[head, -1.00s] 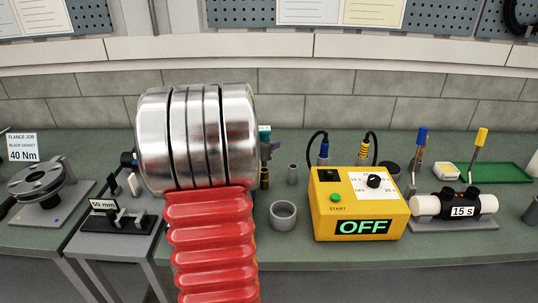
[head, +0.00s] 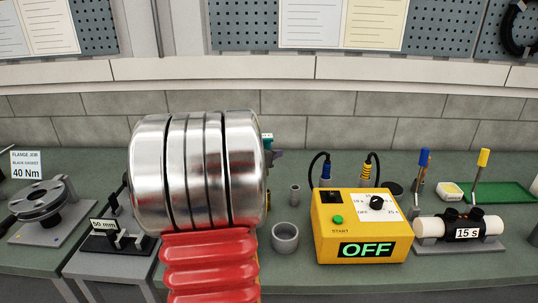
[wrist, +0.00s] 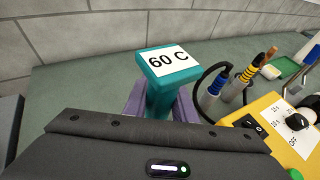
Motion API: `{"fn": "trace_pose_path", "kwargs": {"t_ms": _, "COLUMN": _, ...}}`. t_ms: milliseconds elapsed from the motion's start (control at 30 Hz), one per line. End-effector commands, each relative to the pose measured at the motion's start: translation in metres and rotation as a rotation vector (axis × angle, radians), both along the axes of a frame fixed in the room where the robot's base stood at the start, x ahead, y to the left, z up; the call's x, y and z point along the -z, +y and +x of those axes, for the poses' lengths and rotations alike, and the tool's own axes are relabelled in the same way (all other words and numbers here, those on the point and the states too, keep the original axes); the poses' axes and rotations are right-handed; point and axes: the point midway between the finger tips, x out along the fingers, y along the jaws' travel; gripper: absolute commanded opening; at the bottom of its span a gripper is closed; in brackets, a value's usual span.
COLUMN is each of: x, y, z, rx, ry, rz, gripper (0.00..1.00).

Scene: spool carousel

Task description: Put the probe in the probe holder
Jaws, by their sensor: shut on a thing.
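The probe appears to be the teal piece with a white "60 C" label, upright in the wrist view (wrist: 168,66). My gripper (wrist: 160,103) is shut on it, with a purple-grey finger on each side. In the head view, only a bit of the teal top (head: 267,139) shows past my silver arm link, and its lower end is hidden. No part is labelled as the probe holder.
A yellow control box (head: 362,228) reading OFF stands right of the cup, with blue and yellow cabled plugs behind it. Further right are a white pipe in a black clamp (head: 462,228) and a green tray (head: 505,191). A flange fixture (head: 40,205) stands at left.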

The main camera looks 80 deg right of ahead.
Motion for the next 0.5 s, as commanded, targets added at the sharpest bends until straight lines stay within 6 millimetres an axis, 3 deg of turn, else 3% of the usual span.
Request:
{"fn": "trace_pose_path", "kwargs": {"t_ms": 133, "x": 0.002, "y": 0.004, "z": 0.015, "rx": -0.025, "ry": 0.001, "rz": 0.000, "gripper": 0.01}}
{"fn": "trace_pose_path", "kwargs": {"t_ms": 233, "x": 0.006, "y": 0.012, "z": 0.039, "rx": -0.064, "ry": 0.002, "rz": -0.001, "gripper": 0.01}}
{"fn": "trace_pose_path", "kwargs": {"t_ms": 500, "x": 0.023, "y": 0.055, "z": 0.137, "rx": -0.238, "ry": 0.003, "rz": 0.000, "gripper": 0.01}}
